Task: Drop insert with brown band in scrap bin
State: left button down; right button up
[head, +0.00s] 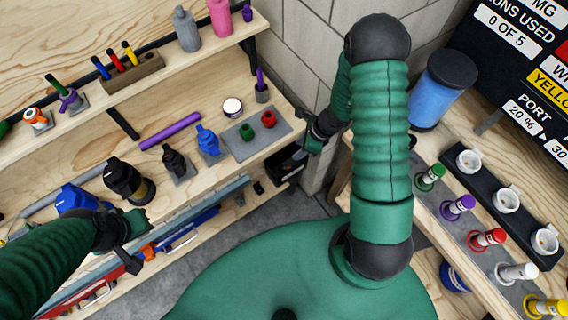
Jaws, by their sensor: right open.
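I cannot make out an insert with a brown band. Several banded inserts stand in a grey strip on the right bench: green (430,177), purple (458,207), red (487,239), white (516,272) and yellow (545,306). A blue cylindrical container (441,92) with a dark top stands at the back of that bench; I cannot tell if it is the scrap bin. My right gripper (309,132) is open and apparently empty, by the right end of the left bench. My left gripper (138,238) is low at the left; its jaws are unclear.
A grey tray (237,149) with small green and red parts lies left of my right gripper. A black open box (285,164) sits below it. Bottles and tools fill the left bench and shelf. White cups (507,200) line a black rack at right.

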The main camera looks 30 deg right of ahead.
jog(key=a+p+v, duration=0.1)
jog(key=p+v, duration=0.1)
jog(key=v, duration=0.8)
pick_arm(q)
jog(key=shift+s+d+r+b, duration=0.1)
jog(key=shift+d+r+b, duration=0.05)
jog(key=shift+r+b, duration=0.5)
pick_arm(e)
jog(key=s+a+r+n+h, duration=0.1)
jog(key=a+r+n, duration=0.4)
jog(key=n, duration=0.8)
jog(key=s+a+r+n+h, duration=0.2)
jog(key=s+a+r+n, duration=0.2)
jog(key=n, duration=0.9)
jog(key=shift+a+r, duration=0.7)
jog(key=shift+a, duration=0.3)
